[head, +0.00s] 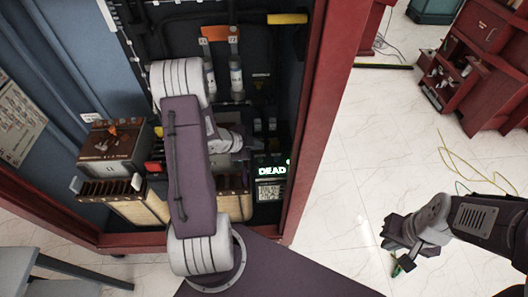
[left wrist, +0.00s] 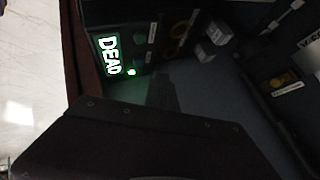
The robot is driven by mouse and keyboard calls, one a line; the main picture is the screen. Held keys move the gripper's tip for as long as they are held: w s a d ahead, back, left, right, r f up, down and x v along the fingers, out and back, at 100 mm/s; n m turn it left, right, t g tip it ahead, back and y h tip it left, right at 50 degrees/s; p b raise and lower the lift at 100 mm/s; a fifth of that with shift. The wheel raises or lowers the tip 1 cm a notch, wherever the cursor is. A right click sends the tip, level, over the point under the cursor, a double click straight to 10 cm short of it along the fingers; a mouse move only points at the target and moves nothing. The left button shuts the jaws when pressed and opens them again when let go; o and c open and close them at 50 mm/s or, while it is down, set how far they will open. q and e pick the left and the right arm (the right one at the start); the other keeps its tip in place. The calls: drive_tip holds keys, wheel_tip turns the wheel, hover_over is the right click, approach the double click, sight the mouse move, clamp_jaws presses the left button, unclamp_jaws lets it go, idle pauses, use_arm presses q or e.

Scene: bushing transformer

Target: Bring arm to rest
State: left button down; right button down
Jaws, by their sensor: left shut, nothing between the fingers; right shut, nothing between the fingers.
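My left arm reaches into the open red cabinet (head: 312,120), and its upper link covers the middle of the interior in the head view. The left gripper's fingers are hidden there behind the arm. In the left wrist view, the left gripper (left wrist: 161,92) is a dim dark shape, shut and empty, pointing into the dark interior. A lit display reading "DEAD" (head: 271,170) is to the right of my left wrist; it also shows in the left wrist view (left wrist: 112,54). My right gripper (head: 392,234) is shut and empty, over the tiled floor outside the cabinet.
A brown box-like unit (head: 112,145) sits at the left in the cabinet. A red cabinet (head: 480,65) is at the far right, with loose yellow wires (head: 462,165) on the floor. A grey table (head: 15,270) is at the lower left.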

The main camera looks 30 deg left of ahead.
use_arm(q)
drive_tip(key=shift+w+r, duration=0.1)
drive_tip(key=s+d+r+n+g+y, duration=0.1)
drive_tip(key=s+d+r+n+g, duration=0.2)
drive_tip(key=s+d+n, duration=0.2)
drive_tip(key=s+d+r+n+g+y, duration=0.2)
drive_tip(key=s+d+r+n+g, duration=0.2)
drive_tip(key=s+n, duration=0.5)
drive_tip(key=s+d, duration=0.2)
drive_tip(key=s, duration=0.1)
drive_tip(key=shift+s+d, duration=0.3)
drive_tip(key=shift+s, duration=0.05)
drive_tip(key=shift+a, duration=0.1)
